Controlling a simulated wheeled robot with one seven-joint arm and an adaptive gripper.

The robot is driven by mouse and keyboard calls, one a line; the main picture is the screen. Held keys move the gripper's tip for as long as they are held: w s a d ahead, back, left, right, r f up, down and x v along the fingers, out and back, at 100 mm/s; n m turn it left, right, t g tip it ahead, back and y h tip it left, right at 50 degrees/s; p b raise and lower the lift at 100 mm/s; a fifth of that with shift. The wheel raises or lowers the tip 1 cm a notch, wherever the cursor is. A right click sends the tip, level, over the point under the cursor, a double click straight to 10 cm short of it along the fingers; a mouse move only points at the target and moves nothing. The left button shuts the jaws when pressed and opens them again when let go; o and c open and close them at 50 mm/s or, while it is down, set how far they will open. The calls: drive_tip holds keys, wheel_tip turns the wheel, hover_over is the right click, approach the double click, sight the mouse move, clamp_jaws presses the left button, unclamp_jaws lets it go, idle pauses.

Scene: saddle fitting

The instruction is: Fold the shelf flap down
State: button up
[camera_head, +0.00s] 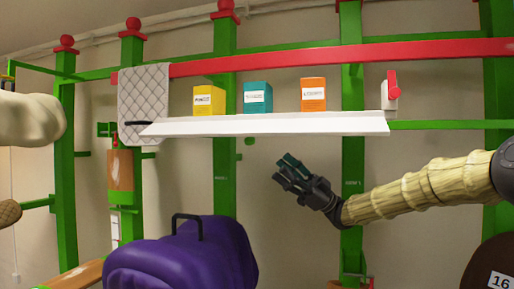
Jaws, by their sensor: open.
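A long white shelf (360,114) is fixed to the green posts below a red rail. A white panel (265,126), which looks like the flap, runs along its front edge; I cannot tell its exact angle. A yellow box (209,100), a teal box (258,98) and an orange box (313,95) stand upright on the shelf behind the panel. My gripper (288,166) is open and empty, below the panel and right of its middle, apart from it. Its dark teal fingers point up and left.
A grey quilted cloth (143,95) hangs at the shelf's left end. A white bracket with a red lever (393,88) stands at its right end. A purple saddle-like object (182,262) with a black handle (187,219) is at lower left. Green posts (224,160) stand behind.

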sight(250, 133)
drive_tip(key=p+x, duration=0.4)
drive_tip(key=x, duration=0.6)
drive_tip(key=shift+a, duration=0.25)
drive_tip(key=shift+r, duration=0.1)
clamp_jaws()
